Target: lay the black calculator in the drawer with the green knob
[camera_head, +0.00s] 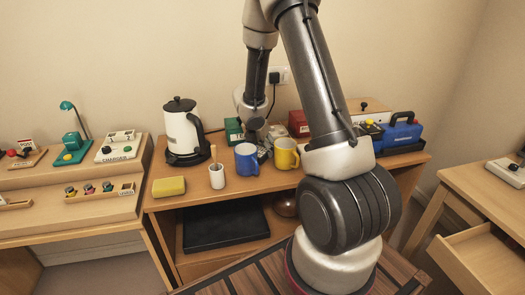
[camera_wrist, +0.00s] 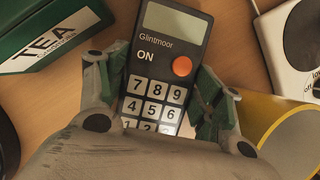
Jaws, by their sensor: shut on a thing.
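The black calculator (camera_wrist: 150,62), with a grey screen, an orange button and white number keys, lies between the two fingers of my gripper (camera_wrist: 160,92) in the wrist view. The green-padded fingers are shut on its sides. In the head view my gripper (camera_head: 256,128) is low at the back of the wooden sideboard, behind the mugs, and the calculator is mostly hidden there. A drawer (camera_head: 476,262) stands pulled open in the right desk. I see no green knob on it; its front is not clearly shown.
A blue mug (camera_head: 246,160) and a yellow mug (camera_head: 286,154) stand close in front of my gripper. A green tea box (camera_wrist: 50,38) is beside it. A kettle (camera_head: 184,132), a white cup (camera_head: 217,176) and a blue toolbox (camera_head: 400,134) share the sideboard.

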